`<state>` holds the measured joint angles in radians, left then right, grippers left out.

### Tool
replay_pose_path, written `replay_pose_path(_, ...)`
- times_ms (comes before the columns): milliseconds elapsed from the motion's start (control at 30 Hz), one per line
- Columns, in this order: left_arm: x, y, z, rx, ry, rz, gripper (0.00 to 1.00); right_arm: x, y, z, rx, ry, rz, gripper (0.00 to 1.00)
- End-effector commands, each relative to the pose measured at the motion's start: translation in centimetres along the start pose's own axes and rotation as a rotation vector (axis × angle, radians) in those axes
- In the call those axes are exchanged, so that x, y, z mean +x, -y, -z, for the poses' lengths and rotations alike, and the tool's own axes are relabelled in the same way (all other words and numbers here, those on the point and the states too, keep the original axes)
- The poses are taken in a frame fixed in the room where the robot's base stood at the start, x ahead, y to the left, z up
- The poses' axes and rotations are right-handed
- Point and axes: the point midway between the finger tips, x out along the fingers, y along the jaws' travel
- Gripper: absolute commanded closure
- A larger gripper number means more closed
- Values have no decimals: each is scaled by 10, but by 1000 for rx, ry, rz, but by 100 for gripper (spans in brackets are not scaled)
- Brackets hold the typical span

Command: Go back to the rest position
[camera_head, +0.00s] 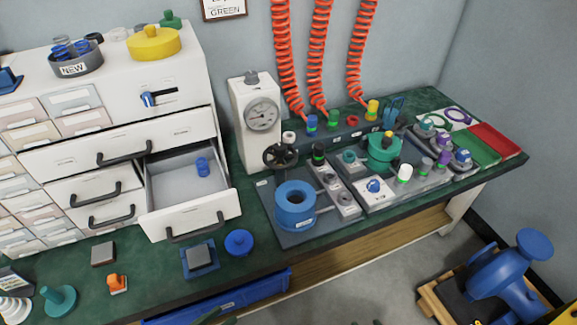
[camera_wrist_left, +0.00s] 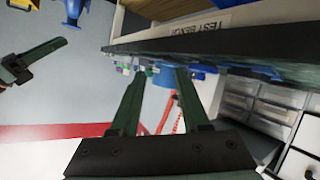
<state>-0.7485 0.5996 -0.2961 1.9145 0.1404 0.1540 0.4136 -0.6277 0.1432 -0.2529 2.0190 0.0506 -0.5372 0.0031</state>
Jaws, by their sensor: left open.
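My left gripper (camera_head: 218,317) shows only as dark green fingertips at the bottom edge of the head view. In the left wrist view its two fingers (camera_wrist_left: 158,78) are spread apart with nothing between them. Beyond them in that view is the edge of the green-topped bench (camera_wrist_left: 220,47). A dark green finger at the left of the wrist view looks like part of my right gripper (camera_wrist_left: 38,60); its opening cannot be told. The bench (camera_head: 340,252) stands ahead in the head view, and both grippers are apart from it.
A drawer (camera_head: 188,180) stands open with a small blue part (camera_head: 202,167) inside. A pressure-gauge stand (camera_head: 250,120), a blue ring (camera_head: 295,205) and a loose blue knob-like part (camera_head: 239,242) are on the bench. A blue machine (camera_head: 505,275) sits on a pallet at the right. Floor between is clear.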

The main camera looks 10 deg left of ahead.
Motion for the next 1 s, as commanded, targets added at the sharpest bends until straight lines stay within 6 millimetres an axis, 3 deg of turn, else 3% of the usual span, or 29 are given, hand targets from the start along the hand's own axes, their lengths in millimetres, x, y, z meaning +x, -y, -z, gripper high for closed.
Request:
replay_pose_path(200, 13, 37, -11, 319, 244, 121, 54, -1, 1, -4, 4, 8, 1, 50)
replay_pose_path(433, 7, 70, -16, 544, 453, 202, 54, -2, 1, -5, 4, 10, 1, 50)
replay_pose_path(767, 39, 9, -18, 278, 359, 212, 54, -1, 1, -5, 4, 10, 1, 50)
replay_pose_path(967, 60, -27, -9, 116, 295, 216, 54, 0, 1, -2, 2, 4, 0, 50)
replay_pose_path(1000, 58, -31, -1, 101, 289, 219, 54, -6, 2, 6, 2, 2, 1, 50)
